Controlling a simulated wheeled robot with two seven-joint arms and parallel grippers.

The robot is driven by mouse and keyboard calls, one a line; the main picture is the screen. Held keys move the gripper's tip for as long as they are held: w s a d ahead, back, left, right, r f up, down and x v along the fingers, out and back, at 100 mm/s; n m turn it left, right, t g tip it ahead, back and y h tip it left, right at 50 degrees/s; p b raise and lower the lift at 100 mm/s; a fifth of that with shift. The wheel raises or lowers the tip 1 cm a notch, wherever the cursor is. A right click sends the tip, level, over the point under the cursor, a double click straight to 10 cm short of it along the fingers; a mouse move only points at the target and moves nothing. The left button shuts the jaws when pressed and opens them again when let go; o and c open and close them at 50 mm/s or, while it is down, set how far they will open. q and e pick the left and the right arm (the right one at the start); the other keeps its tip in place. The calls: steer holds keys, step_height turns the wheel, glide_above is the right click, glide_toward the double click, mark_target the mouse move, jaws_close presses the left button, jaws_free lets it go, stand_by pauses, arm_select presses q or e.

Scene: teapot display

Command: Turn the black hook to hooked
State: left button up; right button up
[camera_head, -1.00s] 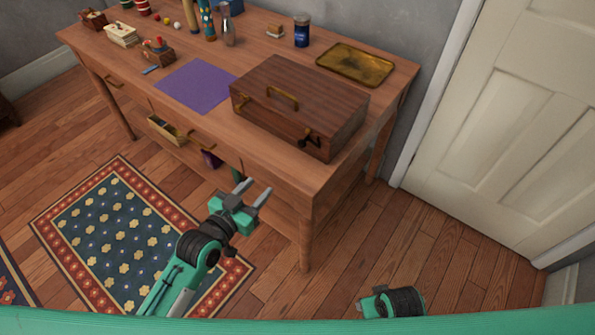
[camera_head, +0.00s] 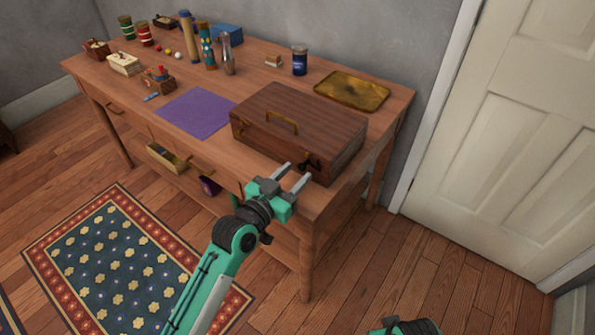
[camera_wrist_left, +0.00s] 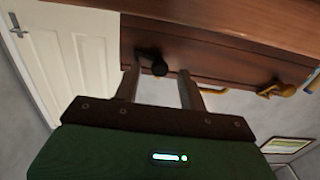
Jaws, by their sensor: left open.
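A dark brown wooden case (camera_head: 290,126) lies on the desk. The black hook (camera_head: 309,162) is on its front face, near the right end; it also shows in the left wrist view (camera_wrist_left: 152,62), with a round dark knob. I cannot tell exactly how the hook is turned. My left gripper (camera_head: 298,172) is open and empty, just in front of the case, its fingers pointing at the hook. In the left wrist view the hook appears between the two fingertips (camera_wrist_left: 158,80), beyond them. No right gripper fingers show.
The wooden desk (camera_head: 130,91) has open drawers below, near my left arm. A brass latch (camera_wrist_left: 277,89) is also on the case front. A brass tray (camera_head: 352,92), a blue jar (camera_head: 300,62) and a purple mat (camera_head: 196,113) are on the desktop.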

arm_select(q)
steer(key=shift+x, duration=1.05)
arm_select(e)
steer(key=shift+r, duration=0.1)
arm_select(q)
jaws_close()
